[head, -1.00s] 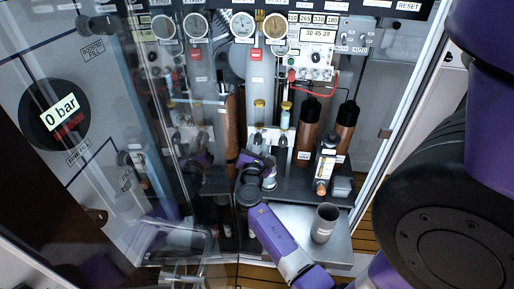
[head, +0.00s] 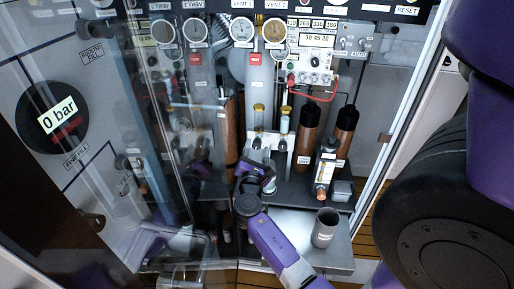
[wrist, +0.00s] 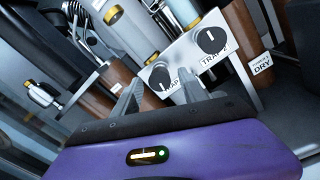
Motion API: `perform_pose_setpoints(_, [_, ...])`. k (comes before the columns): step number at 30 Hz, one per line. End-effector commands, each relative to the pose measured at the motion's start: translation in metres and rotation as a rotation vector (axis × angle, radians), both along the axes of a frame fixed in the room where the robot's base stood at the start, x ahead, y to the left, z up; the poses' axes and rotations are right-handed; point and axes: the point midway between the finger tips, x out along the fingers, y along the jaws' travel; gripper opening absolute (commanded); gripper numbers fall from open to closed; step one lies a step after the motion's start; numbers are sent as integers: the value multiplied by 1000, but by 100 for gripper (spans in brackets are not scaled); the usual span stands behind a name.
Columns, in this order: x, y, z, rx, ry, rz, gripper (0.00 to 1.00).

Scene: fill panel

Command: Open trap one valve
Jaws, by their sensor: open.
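The white trap valve block (wrist: 190,58) carries two black knobs. The lower-left knob, trap one (wrist: 160,77), has a label partly hidden by a finger; only "TRAP" reads. The upper-right knob (wrist: 210,40) is labelled "TRAP 2". My gripper (wrist: 160,86) is open and empty in the wrist view, its fingertips either side of the trap one knob's lower part. I cannot tell whether they touch it. In the head view my gripper (head: 268,180) is just below the pale block (head: 266,150), and the knobs are too small to read.
Yellow-capped tubes (wrist: 113,18) rise behind the block. A brown cylinder labelled "DRY" (wrist: 240,75) stands at its right. A grey cup (head: 325,228) stands on the metal shelf to the right of my arm. The glass door (head: 110,200) stands close on the left.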

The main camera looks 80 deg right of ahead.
Motion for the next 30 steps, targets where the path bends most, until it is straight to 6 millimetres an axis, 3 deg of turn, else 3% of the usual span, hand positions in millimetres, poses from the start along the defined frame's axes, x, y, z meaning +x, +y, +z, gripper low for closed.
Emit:
perform_pose_setpoints(6, [-4,38,-2,1,0,4,51])
perform_pose_setpoints(12, [-8,59,-1,0,0,1,51])
perform_pose_setpoints(30, [-9,64,-1,0,-1,0,51])
